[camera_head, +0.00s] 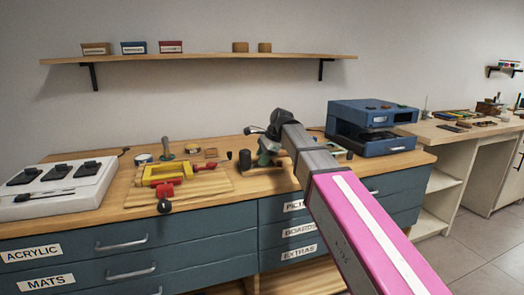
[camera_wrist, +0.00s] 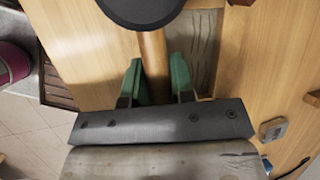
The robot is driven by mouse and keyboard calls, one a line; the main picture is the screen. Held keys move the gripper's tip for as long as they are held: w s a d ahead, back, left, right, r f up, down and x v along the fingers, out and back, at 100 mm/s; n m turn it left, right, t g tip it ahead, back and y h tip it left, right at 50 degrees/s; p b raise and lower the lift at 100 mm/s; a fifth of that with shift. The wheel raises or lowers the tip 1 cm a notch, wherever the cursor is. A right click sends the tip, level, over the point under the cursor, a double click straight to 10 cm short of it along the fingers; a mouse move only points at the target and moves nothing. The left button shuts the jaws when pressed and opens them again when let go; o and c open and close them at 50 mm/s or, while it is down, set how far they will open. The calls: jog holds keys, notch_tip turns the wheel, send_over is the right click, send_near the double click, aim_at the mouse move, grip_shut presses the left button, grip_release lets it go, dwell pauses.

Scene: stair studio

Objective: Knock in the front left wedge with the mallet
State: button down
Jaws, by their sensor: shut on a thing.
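My gripper (camera_wrist: 155,75) is shut on the wooden handle (camera_wrist: 154,52) of the mallet, with a green finger on each side. The mallet's dark round head (camera_wrist: 142,8) shows at the top edge of the wrist view, cut off by the frame. In the head view my gripper (camera_head: 265,150) is over the right part of the workbench, with the black mallet head (camera_head: 245,160) to its left. A yellow and red fixture (camera_head: 158,173) lies on a wooden board (camera_head: 215,187) further left, apart from the mallet. I cannot make out the front left wedge.
A white unit with black pads (camera_head: 62,184) stands at the bench's left end. A blue machine (camera_head: 365,125) stands at the right end. A dark ball (camera_head: 164,206) is at the bench's front edge. A shelf (camera_head: 200,57) hangs above.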

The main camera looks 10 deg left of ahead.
jog(key=shift+r, duration=0.15)
notch_tip(320, 180, up, 6)
jog(key=shift+f, duration=0.1)
dwell(0.5)
dwell(1.9)
